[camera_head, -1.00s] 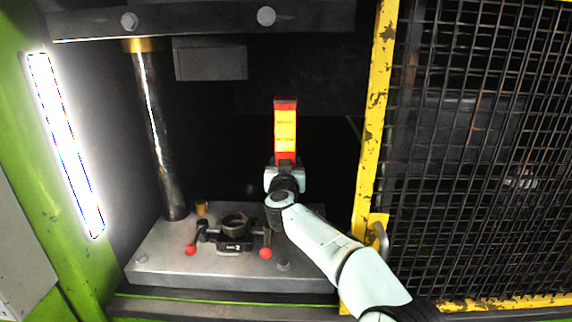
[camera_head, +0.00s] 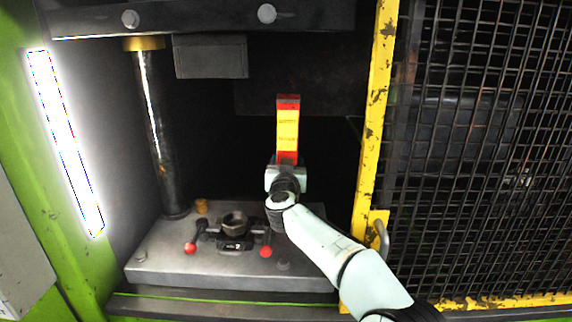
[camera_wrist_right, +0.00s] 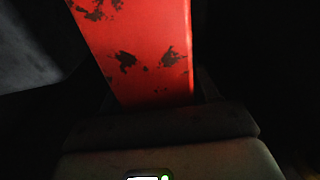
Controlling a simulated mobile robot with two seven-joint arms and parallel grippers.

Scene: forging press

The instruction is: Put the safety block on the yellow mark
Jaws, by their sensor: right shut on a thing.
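The safety block (camera_head: 288,128) is a tall red bar with a yellow label on its front face. It stands upright above my right gripper (camera_head: 287,166), which is shut on its lower end. The block is inside the press opening, above the back right of the grey bed plate. In the right wrist view the block's red, chipped face (camera_wrist_right: 140,50) rises from the gripper and leans slightly. I cannot make out the yellow mark; my arm and the dark cover part of the plate. My left gripper is not in view.
The grey bed plate (camera_head: 165,255) carries a die fixture (camera_head: 235,225) with two red-knobbed levers. A steel column (camera_head: 158,140) stands at left, with the dark upper beam (camera_head: 200,20) overhead. A yellow-framed mesh guard (camera_head: 470,150) closes off the right side.

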